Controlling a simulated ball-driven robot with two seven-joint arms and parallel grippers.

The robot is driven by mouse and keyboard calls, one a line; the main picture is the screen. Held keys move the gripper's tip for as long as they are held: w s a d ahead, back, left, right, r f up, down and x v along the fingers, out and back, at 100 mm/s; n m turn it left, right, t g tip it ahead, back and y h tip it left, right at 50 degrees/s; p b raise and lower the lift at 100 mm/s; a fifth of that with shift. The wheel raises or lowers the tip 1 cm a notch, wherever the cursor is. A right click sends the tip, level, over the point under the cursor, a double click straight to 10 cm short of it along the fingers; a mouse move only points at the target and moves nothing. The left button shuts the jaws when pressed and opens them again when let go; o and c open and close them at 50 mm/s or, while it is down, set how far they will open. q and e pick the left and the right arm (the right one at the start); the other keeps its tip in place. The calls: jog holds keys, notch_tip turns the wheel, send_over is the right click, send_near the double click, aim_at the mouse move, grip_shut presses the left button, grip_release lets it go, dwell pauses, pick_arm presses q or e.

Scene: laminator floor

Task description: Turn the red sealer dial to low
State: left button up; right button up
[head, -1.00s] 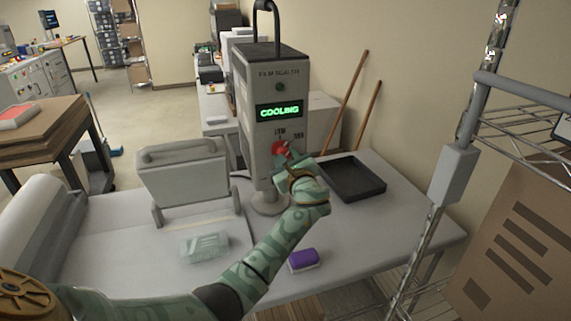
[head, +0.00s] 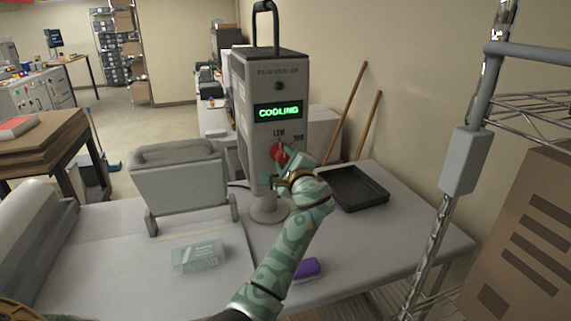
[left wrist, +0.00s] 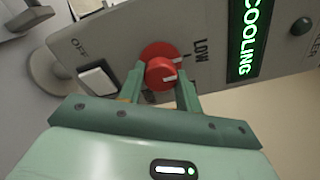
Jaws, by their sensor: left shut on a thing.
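The red sealer dial (head: 277,152) is on the front of the grey film sealer (head: 268,95), below a green display (head: 278,111) reading COOLING. LOW is printed above the dial and MED to its upper right. My left gripper (head: 284,165) is at the dial and partly covers it. In the left wrist view, the fingers of my left gripper (left wrist: 161,82) are shut on the red dial (left wrist: 158,56), one on each side. A white mark shows on the dial; the LOW label (left wrist: 202,53) is just to its right. My right gripper is not in view.
A white rocker switch (left wrist: 97,78) marked OFF is near the dial. A black tray (head: 358,190) lies right of the sealer. A clear packet (head: 198,257) and a purple block (head: 307,268) are on the table (head: 410,240). A wire rack post (head: 462,165) stands at right.

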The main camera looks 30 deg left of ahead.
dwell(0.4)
pick_arm(q)
jog(key=o, duration=1)
